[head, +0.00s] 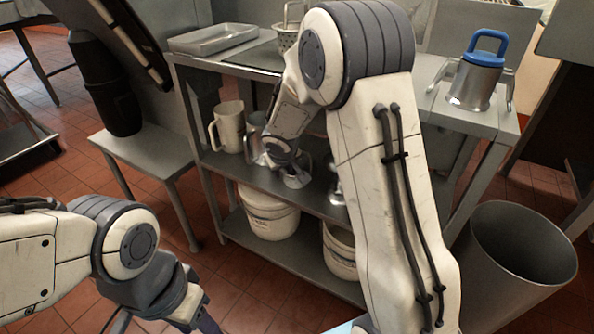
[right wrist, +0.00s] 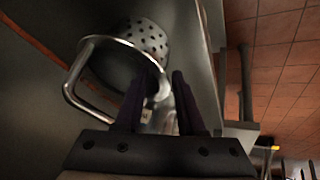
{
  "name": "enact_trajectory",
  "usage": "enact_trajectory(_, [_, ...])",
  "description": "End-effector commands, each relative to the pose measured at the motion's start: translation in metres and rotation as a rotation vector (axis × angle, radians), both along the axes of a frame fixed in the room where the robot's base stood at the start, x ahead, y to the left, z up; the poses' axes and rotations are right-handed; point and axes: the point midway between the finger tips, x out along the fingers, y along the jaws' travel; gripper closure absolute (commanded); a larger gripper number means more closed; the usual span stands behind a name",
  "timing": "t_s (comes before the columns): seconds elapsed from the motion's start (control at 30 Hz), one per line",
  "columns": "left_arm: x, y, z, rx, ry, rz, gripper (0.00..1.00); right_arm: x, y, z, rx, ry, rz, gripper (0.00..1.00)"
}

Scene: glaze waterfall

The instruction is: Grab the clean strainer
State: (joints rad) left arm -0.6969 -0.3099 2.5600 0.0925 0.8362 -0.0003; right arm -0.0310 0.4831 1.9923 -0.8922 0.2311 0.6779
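A metal strainer (right wrist: 145,45) with a perforated bottom and a looped handle (right wrist: 75,85) fills the upper left of the right wrist view. My right gripper (right wrist: 158,80) is open, its two dark fingers apart, with the left finger overlapping the strainer's near side; I cannot tell whether they touch. In the head view my right gripper (head: 290,172) is low over the middle shelf, partly hidden by my arm. Another perforated strainer (head: 285,38) stands on the table top, partly behind my arm. I cannot tell which one is clean. My left gripper is mostly cut off at the bottom edge.
On the middle shelf (head: 222,168) stand a cream pitcher (head: 229,127) and a metal pitcher (head: 253,134). White buckets (head: 268,212) stand below. A tray (head: 212,40) and a blue-handled metal vessel (head: 473,82) sit on top. A tall bin (head: 515,260) is at right.

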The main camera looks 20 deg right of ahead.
Motion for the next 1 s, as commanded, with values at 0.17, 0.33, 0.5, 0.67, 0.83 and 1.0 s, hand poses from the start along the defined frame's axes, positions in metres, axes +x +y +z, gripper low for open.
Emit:
enact_trajectory(0.17, [0.0, 0.0, 0.0, 0.0, 0.0, 0.0, 0.5, -0.0003, 0.0001, 0.0001, 0.0, 0.0, 0.0, 1.0])
enact_trajectory(0.33, [0.0, 0.0, 0.0, 0.0, 0.0, 0.0, 0.5, -0.0003, -0.0001, -0.0001, 0.0, 0.0, 0.0, 1.0])
enact_trajectory(0.5, [0.0, 0.0, 0.0, 0.0, 0.0, 0.0, 0.5, -0.0004, 0.0001, -0.0001, 0.0, 0.0, 0.0, 1.0])
enact_trajectory(0.67, [0.0, 0.0, 0.0, 0.0, 0.0, 0.0, 0.5, -0.0004, 0.0002, -0.0003, 0.001, 0.0, 0.0, 1.0])
enact_trajectory(0.83, [0.0, 0.0, -0.0001, 0.0, 0.0, 0.0, 0.5, -0.0004, 0.0004, -0.0004, 0.001, 0.0, 0.0, 1.0])
enact_trajectory(1.0, [0.0, 0.0, -0.0001, 0.0, 0.0, 0.0, 0.5, -0.0004, 0.0006, -0.0004, 0.001, 0.0, 0.0, 1.0])
